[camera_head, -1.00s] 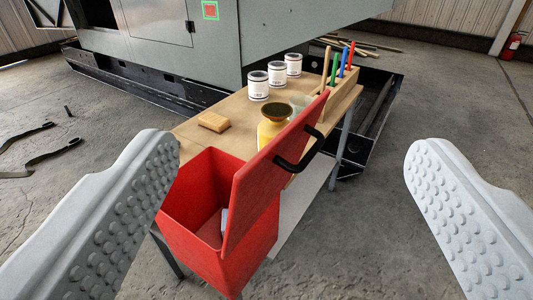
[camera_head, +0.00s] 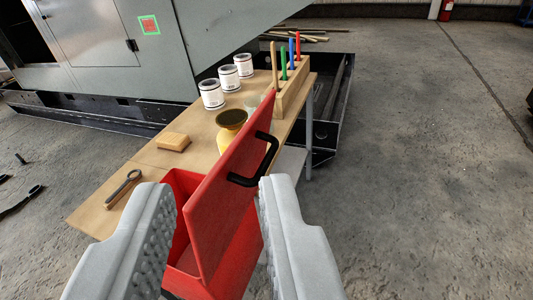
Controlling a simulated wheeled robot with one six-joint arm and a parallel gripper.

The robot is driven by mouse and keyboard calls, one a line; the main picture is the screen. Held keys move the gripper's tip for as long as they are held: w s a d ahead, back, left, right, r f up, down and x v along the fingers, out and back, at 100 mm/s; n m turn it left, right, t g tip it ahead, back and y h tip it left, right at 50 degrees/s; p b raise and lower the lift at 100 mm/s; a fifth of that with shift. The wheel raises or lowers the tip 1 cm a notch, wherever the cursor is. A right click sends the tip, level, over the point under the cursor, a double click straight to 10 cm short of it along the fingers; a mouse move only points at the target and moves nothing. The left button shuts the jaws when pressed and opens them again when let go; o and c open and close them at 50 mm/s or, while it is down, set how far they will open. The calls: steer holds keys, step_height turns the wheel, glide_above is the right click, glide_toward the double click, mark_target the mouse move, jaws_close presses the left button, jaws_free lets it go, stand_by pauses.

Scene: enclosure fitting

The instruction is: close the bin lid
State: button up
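The red bin (camera_head: 242,250) stands at the near end of the table. Its red lid (camera_head: 228,190) is open, standing steeply tilted, with a black handle (camera_head: 262,165) on its right face. The bin's opening shows to the left of the lid. My gripper (camera_head: 218,190) is partly open, its two grey fingers on either side of the lid in the picture. The right finger's tip appears close to the lower end of the handle; I cannot tell whether it touches. The left finger overlaps the bin's left side and hides part of it.
The wooden table (camera_head: 150,155) holds three white cans (camera_head: 228,78), a yellow jar (camera_head: 229,130), a wooden block (camera_head: 173,142), a dark-handled tool (camera_head: 124,188) and a rack (camera_head: 291,90) of coloured handles. A grey machine (camera_head: 165,60) stands behind. The floor (camera_head: 430,180) at right is clear.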

steer(key=w+d+f+m+g, duration=0.1)
steer(key=w+m, duration=0.1)
steer(key=w+d+f+m+g, duration=0.1)
steer(key=w+m+g, duration=0.1)
steer(key=w+d+f+m+g, duration=0.1)
steer(key=w+d+m, duration=0.1)
steer(key=w, duration=0.1)
steer(key=shift+f+m, duration=0.35)
steer(key=shift+m, duration=0.05)
jaws_close()
steer(key=w+d+f+m+g+y, duration=0.2)
steer(key=w+d+m+g+y, duration=0.4)
steer(key=w+d+m+y, duration=0.65)
steer(key=m+h, duration=0.2)
steer(key=m, duration=0.1)
glide_toward(267, 110)
steer(key=x, duration=0.5)
steer(key=shift+s+d+f, duration=0.1)
steer(key=shift+f, duration=0.2)
steer(key=shift+w+a+r, duration=0.15)
steer(key=shift+w+a, duration=0.15)
steer(key=shift+a, duration=0.15)
